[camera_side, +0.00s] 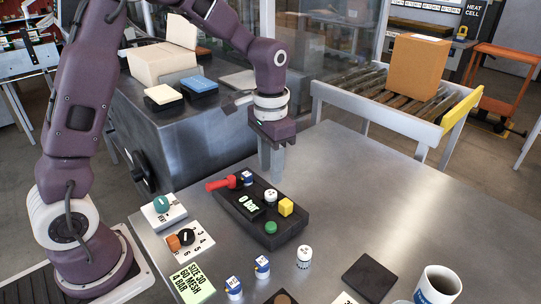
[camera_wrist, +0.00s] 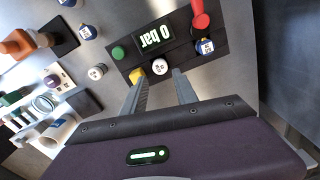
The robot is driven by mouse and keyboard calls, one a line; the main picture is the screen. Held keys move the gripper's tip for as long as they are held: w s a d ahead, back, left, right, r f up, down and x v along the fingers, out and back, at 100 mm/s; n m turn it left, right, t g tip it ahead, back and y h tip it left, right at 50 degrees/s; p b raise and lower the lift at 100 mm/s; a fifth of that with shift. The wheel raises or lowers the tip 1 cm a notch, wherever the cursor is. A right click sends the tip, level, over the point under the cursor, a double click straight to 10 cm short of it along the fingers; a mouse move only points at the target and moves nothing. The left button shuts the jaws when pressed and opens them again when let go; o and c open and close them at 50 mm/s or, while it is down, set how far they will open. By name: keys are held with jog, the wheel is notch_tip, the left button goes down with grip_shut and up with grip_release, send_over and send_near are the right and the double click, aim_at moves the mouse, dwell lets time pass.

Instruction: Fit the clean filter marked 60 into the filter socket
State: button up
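My gripper (camera_side: 272,168) is over the far edge of the black panel block (camera_side: 290,232), fingers down, apart and empty. In the wrist view, its fingertips (camera_wrist: 159,74) straddle the line of sight to a white-topped filter (camera_wrist: 160,67) seated on the block. That filter also shows in the side view (camera_side: 271,196); its mark is too small to read surely. A blue-and-white filter (camera_side: 247,178) sits on the block near the red lever (camera_side: 220,184). Loose on the table are a white filter (camera_side: 304,257) and two blue-and-white ones (camera_side: 262,267) (camera_side: 233,288); their marks are unclear.
The block has a display reading 0 bar (camera_side: 250,207), a yellow cube-like part (camera_side: 286,207) and a green button (camera_side: 271,228). A card (camera_side: 192,284) reads SIZE 30, 60 MESH, 4 BAR. Two knob plates, a black pad (camera_side: 370,277) and a mug (camera_side: 437,287) stand around. The table's right is clear.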

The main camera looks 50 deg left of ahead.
jog(key=s+r+t, duration=0.2)
jog(key=s+r, duration=0.7)
jog(key=r, duration=0.3)
jog(key=s+d+n+t, duration=0.1)
jog(key=s+n+t, duration=0.1)
jog(key=s, duration=1.1)
jog(key=shift+s+t, duration=0.4)
jog(key=shift+t, duration=0.4)
jog(key=shift+r, duration=0.1)
